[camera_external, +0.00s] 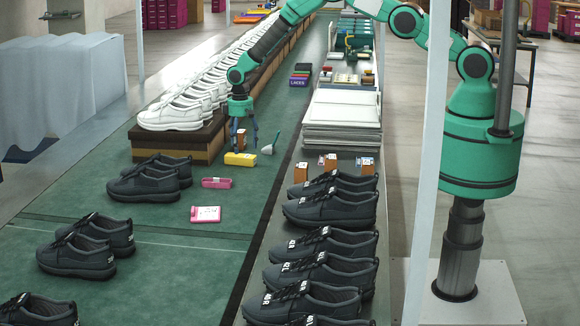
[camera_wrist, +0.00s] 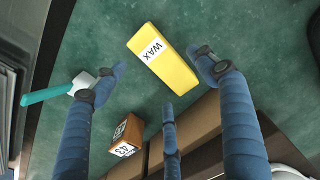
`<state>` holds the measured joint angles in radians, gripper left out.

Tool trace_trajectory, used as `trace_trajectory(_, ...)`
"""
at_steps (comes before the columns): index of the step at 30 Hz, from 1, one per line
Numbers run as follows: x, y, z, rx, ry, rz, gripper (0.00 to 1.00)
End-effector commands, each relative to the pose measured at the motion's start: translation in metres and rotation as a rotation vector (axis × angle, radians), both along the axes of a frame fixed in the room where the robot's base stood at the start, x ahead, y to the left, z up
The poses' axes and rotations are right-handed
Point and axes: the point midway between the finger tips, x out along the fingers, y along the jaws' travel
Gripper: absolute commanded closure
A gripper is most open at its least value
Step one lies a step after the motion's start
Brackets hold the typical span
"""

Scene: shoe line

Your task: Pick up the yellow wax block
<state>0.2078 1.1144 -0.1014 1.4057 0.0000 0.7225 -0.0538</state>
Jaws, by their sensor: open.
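In the wrist view the block (camera_wrist: 165,58) shows a white label reading WAX. My gripper (camera_external: 244,140) hangs just above and behind the block, with blue fingers pointing down. In the wrist view my gripper (camera_wrist: 160,78) is open, its fingers spread on either side of the block and one below it. The block appears free between the fingertips; one fingertip is close to its right side. I cannot tell whether they touch.
A small orange-brown box (camera_wrist: 126,135) stands close to the fingers. A teal-handled scraper (camera_external: 270,145) lies right of the block. Black shoes (camera_external: 150,178) stand left. The belt's front middle is clear.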

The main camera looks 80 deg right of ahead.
Motion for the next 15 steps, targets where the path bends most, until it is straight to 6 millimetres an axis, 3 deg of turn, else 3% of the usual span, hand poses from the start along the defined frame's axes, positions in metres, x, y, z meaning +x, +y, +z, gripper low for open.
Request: trace_trajectory(15,0.0,0.0002,-0.0077,0.0,0.001,0.0,0.28)
